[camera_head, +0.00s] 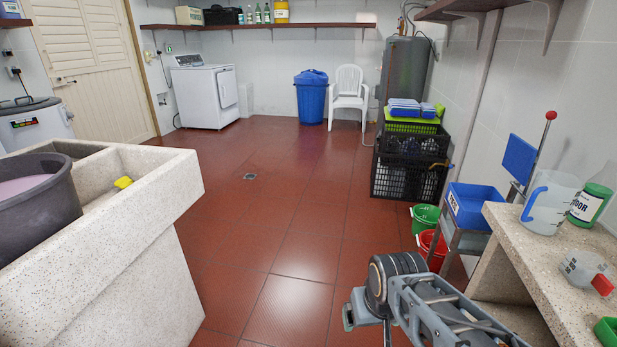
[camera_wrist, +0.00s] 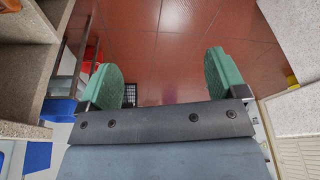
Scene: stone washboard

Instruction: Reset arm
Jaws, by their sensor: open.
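My gripper (camera_wrist: 162,75) shows in the wrist view with its two green finger pads spread wide apart. It is open, and nothing is between the pads. Beyond them is the red tiled floor (camera_wrist: 160,35). In the head view my folded arm is at the lower right, between the stone washboard sink (camera_head: 150,165) and the stone counter (camera_head: 510,225). The fingers cannot be made out clearly there.
Near my arm on the right stand a green bucket (camera_head: 425,217), a red bucket (camera_head: 433,243) and a blue box (camera_head: 470,205). A jug (camera_head: 548,203) and a bottle (camera_head: 588,205) stand on the counter. The central floor (camera_head: 270,225) is clear.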

